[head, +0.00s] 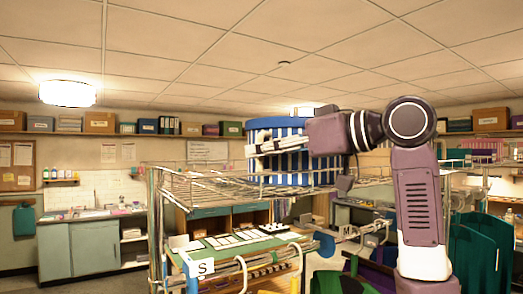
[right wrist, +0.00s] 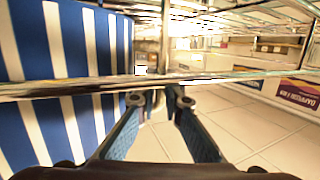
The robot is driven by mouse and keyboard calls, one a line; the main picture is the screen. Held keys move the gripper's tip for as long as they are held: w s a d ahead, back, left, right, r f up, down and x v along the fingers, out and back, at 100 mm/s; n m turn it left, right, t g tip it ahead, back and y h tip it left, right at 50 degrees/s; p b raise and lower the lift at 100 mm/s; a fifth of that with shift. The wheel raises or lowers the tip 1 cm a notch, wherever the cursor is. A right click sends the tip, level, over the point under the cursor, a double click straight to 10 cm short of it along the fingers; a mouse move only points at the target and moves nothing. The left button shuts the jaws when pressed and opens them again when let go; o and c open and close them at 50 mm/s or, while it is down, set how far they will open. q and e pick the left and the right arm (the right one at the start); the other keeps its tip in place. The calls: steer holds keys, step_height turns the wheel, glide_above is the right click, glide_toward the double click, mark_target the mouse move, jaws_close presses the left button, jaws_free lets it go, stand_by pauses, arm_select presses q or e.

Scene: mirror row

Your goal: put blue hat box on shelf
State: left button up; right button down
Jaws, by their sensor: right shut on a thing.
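The blue hat box (head: 327,171), striped blue and white with a blue rim, stands upright at the wire shelf (head: 190,187) in the head view. It fills the left of the right wrist view (right wrist: 68,45). My right gripper (head: 262,143) reaches in from the right and lies across the near side of the box. It is shut on the box, though the contact itself is hard to make out. In the right wrist view its fingertips (right wrist: 160,100) are close together beside the box, just below a shelf rail. Whether the box rests on the wires is hidden. My left gripper is not in view.
A wire rail (right wrist: 230,77) crosses close in front of the fingertips. Below the shelf is a green surface (head: 225,252) with white cards, and rails with an S sign (head: 203,267). Wire shelf space left of the box looks clear.

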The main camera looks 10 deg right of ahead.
steer(key=c, duration=2.5)
jaws_free()
steer(key=shift+f, duration=0.1)
steer(key=o, duration=0.4)
steer(key=shift+s, duration=0.1)
steer(key=b+v, duration=0.6)
steer(key=v, duration=0.6)
